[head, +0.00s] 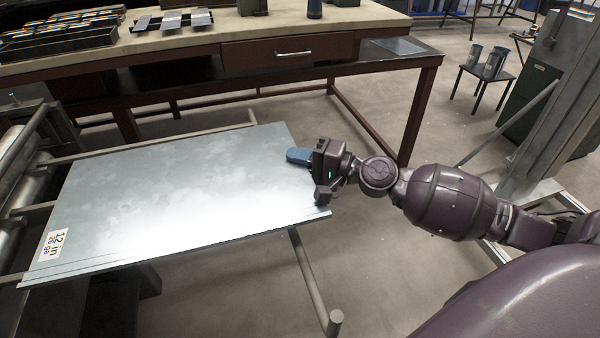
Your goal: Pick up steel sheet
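The steel sheet (170,190) is a large, flat, shiny grey panel with a white label reading "12 in 20 ga" at its near left corner. It lies on a rack of grey metal bars, with its left side next to the rollers. My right gripper (305,175) is at the sheet's right edge, reaching in from the right. Its blue fingertip overlaps the edge in the picture. The underside of the sheet and any finger below it are hidden, so I cannot tell whether the gripper is shut on the edge. My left gripper is not in view.
A workbench (395,19) with a drawer and trays of metal parts stands behind the sheet. A roller machine (25,185) is at the left. A support bar (308,275) sticks out toward me. A small stool (487,75) and a grey post stand at right.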

